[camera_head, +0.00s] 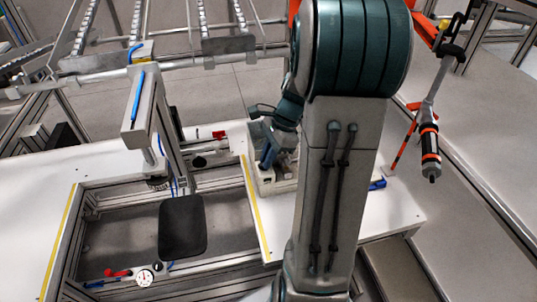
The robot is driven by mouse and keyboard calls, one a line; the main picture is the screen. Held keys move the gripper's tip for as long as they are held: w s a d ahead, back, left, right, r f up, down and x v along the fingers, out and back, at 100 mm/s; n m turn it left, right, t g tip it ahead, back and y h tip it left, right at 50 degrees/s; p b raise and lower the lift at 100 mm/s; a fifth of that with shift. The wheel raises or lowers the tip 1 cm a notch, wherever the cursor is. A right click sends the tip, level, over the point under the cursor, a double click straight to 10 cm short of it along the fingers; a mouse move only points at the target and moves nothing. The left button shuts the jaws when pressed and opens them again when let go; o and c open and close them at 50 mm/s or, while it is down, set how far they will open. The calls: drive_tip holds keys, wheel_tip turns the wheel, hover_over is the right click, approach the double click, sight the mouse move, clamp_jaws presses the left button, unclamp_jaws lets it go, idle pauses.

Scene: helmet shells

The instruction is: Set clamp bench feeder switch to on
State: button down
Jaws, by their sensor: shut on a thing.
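My gripper (268,154) is small in view, partly behind my own arm, and reaches down into a pale open bin (251,166) on the white bench (234,145). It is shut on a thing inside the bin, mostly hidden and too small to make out. A small red part (219,134) and dark parts (199,161) sit left of the bin at the bench's back edge. I cannot pick out the clamp bench feeder switch for certain, nor tell its position.
A metal post (145,103) and black pad (182,226) stand left of the bin. A dial gauge (145,277) and red-handled tool (117,272) lie at the front left. An orange-banded power tool (430,150) hangs at right. The left white tabletop (30,215) is clear.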

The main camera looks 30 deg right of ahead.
drive_tip(key=n+g, duration=0.1)
drive_tip(key=n, duration=0.1)
drive_tip(key=n+p, duration=0.1)
drive_tip(key=n, duration=0.1)
drive_tip(key=shift+w+r+g, duration=0.1)
drive_tip(key=shift+w+g, duration=0.1)
drive_tip(key=shift+g, duration=0.2)
drive_tip(key=n, duration=0.2)
drive_tip(key=n+g+p, duration=0.1)
drive_tip(key=n, duration=0.2)
drive_tip(key=shift+w+a+g+h+p, duration=0.2)
drive_tip(key=shift+g+h+p, duration=0.1)
drive_tip(key=shift+h, duration=0.1)
drive_tip(key=n+h, duration=0.1)
drive_tip(key=n, duration=0.2)
drive_tip(key=n+g+h, duration=0.1)
drive_tip(key=n, duration=0.2)
drive_tip(key=shift+w+a+n+p, duration=0.15)
drive_tip(key=shift+n+p, duration=0.15)
drive_tip(key=shift+n, duration=0.1)
drive_tip(key=c, duration=1.8)
unclamp_jaws()
drive_tip(key=v, duration=1.3)
drive_tip(key=shift+w+a+r+b, duration=0.25)
drive_tip(key=shift+w+b, duration=0.05)
